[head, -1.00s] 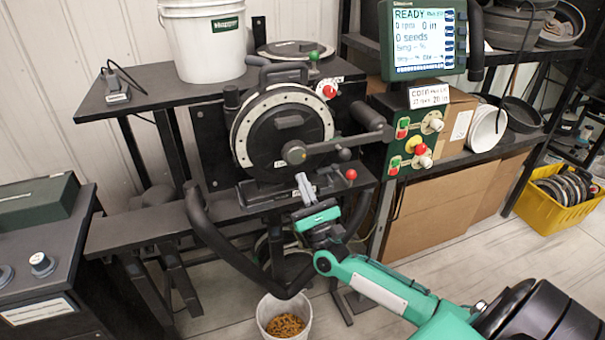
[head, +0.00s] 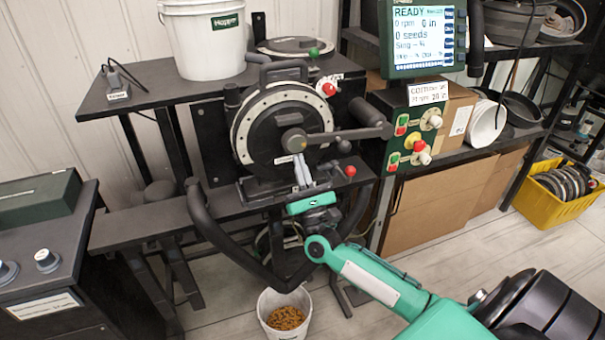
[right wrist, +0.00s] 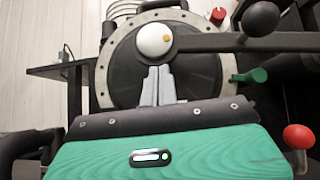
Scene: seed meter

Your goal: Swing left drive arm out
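The seed meter disc (head: 248,140) stands upright on the stand, its pale holed rim facing me. A grey drive arm (head: 340,135) crosses its front from the right and ends in a round head (head: 292,141); the head also shows in the right wrist view (right wrist: 154,40). My right gripper (head: 299,158) is below this head, fingers pointing up and together, with nothing between them. In the right wrist view its fingertips (right wrist: 158,68) are just under the head; I cannot tell if they touch. My left gripper is not in view.
A red knob (head: 350,171) is right of my right gripper. A control panel (head: 424,120) and a screen (head: 421,38) stand at the right. A curved black tube (head: 228,240) runs in front of the stand, above a bucket (head: 266,318) of seed.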

